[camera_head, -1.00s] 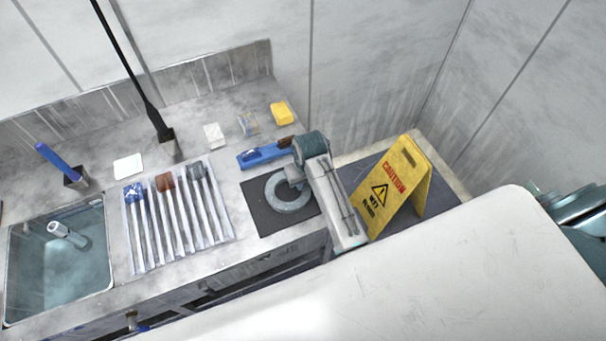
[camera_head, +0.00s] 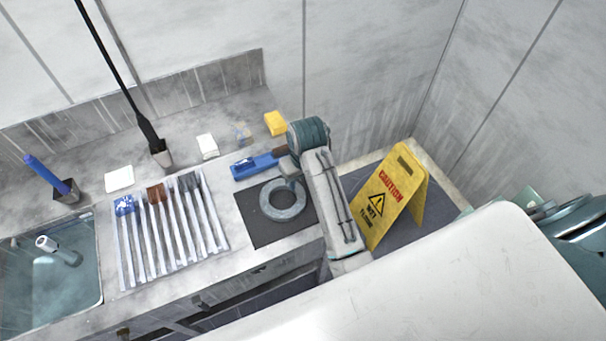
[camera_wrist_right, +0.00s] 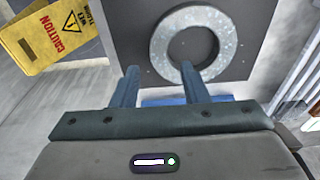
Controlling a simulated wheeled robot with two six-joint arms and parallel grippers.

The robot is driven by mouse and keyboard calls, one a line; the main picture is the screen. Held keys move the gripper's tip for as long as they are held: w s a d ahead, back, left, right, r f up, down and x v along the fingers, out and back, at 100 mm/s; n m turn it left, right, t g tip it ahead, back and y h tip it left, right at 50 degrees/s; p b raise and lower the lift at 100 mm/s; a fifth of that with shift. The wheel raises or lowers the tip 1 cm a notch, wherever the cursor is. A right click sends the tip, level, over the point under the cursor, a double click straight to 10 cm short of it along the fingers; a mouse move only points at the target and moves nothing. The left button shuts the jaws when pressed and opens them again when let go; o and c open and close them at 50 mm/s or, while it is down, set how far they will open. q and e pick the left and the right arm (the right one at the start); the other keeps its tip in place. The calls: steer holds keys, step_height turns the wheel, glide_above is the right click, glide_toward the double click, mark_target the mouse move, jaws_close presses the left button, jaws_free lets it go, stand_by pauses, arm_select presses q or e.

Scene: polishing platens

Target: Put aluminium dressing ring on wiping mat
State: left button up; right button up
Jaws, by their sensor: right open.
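The aluminium dressing ring (camera_head: 283,216) is a grey flat ring lying on a dark square mat (camera_head: 252,228), which I take as the wiping mat, on the counter. In the right wrist view the ring (camera_wrist_right: 160,45) lies flat with dark mat (camera_wrist_right: 235,72) around it and through its hole. My right gripper (camera_head: 289,170) is over the ring's back edge, partly hidden by its arm. In the wrist view its two fingers (camera_wrist_right: 160,68) are apart with nothing between them; one fingertip overlaps the ring's near rim in the picture. My left gripper is not in view.
A blue holder (camera_head: 256,166) lies just behind the mat. A rack of brushes (camera_head: 172,235) and a sink (camera_head: 60,285) are to the left. Sponges and pads line the back. A yellow caution sign (camera_head: 388,205) stands right of my arm.

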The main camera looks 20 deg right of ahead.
steer(key=r, duration=0.1)
steer(key=r+p, duration=0.1)
steer(key=r, duration=0.2)
steer(key=shift+s+d+r+p, duration=0.1)
steer(key=shift+s+r+p, duration=0.2)
steer(key=shift+p, duration=0.1)
steer(key=shift+w, duration=0.1)
stand_by(0.5)
